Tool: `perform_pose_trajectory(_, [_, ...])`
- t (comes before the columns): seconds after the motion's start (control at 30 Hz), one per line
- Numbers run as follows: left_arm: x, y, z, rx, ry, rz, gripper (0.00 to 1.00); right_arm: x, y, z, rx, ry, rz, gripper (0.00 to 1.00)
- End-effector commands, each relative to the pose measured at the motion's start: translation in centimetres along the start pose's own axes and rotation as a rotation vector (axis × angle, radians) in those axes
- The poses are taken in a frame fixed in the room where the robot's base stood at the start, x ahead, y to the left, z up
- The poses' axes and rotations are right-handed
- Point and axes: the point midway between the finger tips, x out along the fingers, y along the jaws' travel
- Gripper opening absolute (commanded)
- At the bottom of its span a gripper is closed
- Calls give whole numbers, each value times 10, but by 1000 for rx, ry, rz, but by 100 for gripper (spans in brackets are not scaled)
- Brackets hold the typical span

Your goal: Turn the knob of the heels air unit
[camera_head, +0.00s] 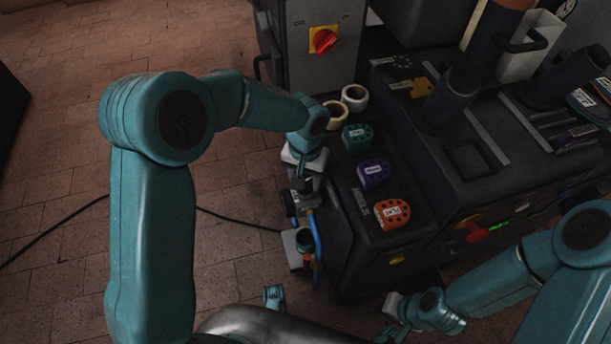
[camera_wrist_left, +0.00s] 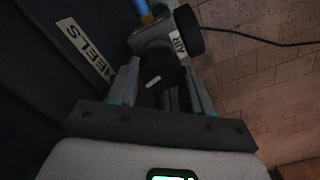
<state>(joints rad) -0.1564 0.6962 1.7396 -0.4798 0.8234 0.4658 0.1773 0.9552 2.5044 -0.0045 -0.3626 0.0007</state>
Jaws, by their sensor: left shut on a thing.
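The heels air unit (camera_head: 299,208) is mounted on the left side of the dark machine, with a blue hose below it. In the left wrist view the air unit (camera_wrist_left: 150,40) shows a grey body, an "AIR" label and a round black part at its side. Its dark knob (camera_wrist_left: 164,77), with a small pale mark, sits between the fingers of my left gripper (camera_wrist_left: 165,88). In the head view my left gripper (camera_head: 305,182) reaches down over the unit and hides its top. My right gripper (camera_head: 388,332) is low near the bottom edge, away from the unit; its jaw opening is unclear.
The machine carries a "HEELS" label (camera_wrist_left: 85,50) beside the unit. Teal (camera_head: 357,138), purple (camera_head: 374,173) and orange (camera_head: 392,213) blocks and two tape rolls (camera_head: 354,97) lie on its top. A red switch (camera_head: 323,40) is behind. Open brick floor lies left, with a black cable (camera_head: 238,218).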

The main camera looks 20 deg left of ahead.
Motion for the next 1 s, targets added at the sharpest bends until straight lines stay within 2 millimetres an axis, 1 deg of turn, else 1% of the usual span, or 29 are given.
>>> perform_pose_trajectory(0.27, [1,0,0,-112,2,0,19,4,2,-1,2,2,0,0])
perform_pose_trajectory(0.7, [0,-1,-1,-423,4,0,19,12,7,-4,9,8,1,0])
perform_pose_trajectory(1.0, [0,-1,-1,-550,4,1,19,15,8,-4,11,11,1,0])
